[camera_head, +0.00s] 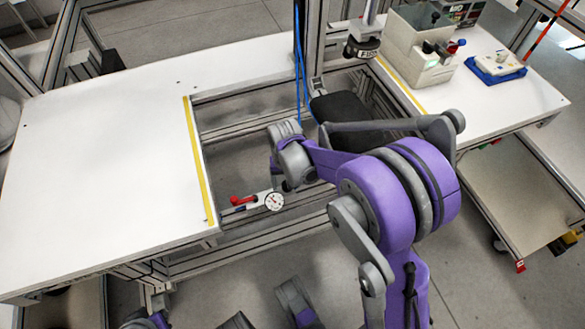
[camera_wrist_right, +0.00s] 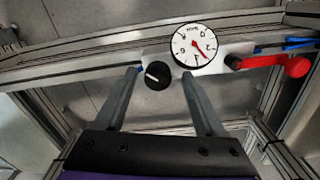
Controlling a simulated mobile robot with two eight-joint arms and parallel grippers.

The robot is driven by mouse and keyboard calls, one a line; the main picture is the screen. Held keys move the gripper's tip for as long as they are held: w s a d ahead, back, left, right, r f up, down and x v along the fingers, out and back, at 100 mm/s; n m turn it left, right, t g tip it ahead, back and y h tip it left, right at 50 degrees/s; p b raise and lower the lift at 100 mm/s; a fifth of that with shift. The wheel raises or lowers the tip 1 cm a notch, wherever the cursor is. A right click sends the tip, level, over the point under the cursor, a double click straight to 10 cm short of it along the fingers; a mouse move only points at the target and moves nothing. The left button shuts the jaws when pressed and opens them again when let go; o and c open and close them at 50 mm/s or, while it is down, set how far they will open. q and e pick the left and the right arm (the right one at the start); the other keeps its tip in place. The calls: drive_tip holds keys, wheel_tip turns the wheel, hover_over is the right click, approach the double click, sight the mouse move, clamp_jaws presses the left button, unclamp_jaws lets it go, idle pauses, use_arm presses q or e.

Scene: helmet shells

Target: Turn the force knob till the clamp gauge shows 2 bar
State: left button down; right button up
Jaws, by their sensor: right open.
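The clamp gauge (camera_wrist_right: 194,46) is a round white dial with a red needle. In the right wrist view it appears upside down, with the needle toward the lower right; its digits are too small to read surely. It also shows in the head view (camera_head: 274,201). The force knob (camera_wrist_right: 157,75), black with a white mark, sits beside the gauge. My right gripper (camera_wrist_right: 160,71) is open, with its fingertips on either side of the knob; I cannot tell whether they touch it. In the head view the gripper (camera_head: 287,186) is close to the gauge and mostly hidden by my arm.
A red lever (camera_wrist_right: 275,62) sits beside the gauge on the same bracket. A white table (camera_head: 110,150) with a yellow edge strip lies left of it. A round black head (camera_head: 362,47) hangs above.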

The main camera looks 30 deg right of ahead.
drive_tip(key=m, duration=0.4)
drive_tip(key=shift+d, duration=0.1)
drive_tip(key=m+b, duration=0.1)
drive_tip(key=m, duration=0.4)
drive_tip(key=m+b, duration=0.1)
drive_tip(key=m, duration=0.8)
drive_tip(key=shift+b, duration=0.35)
wheel_tip(320, 180, up, 12)
drive_tip(key=p, duration=0.4)
drive_tip(key=s+a+r+n+t+p, duration=0.1)
drive_tip(key=s+a+r+n+p, duration=0.1)
drive_tip(key=s+r+n+p, duration=0.4)
drive_tip(key=s+a+r+n+t+p, duration=0.2)
drive_tip(key=s+r+n+p, duration=0.3)
drive_tip(key=r+n, duration=0.4)
drive_tip(key=shift+s+a+r+n+t+p, duration=0.35)
drive_tip(key=shift+a+r+p, duration=0.1)
drive_tip(key=shift+a+p, duration=0.3)
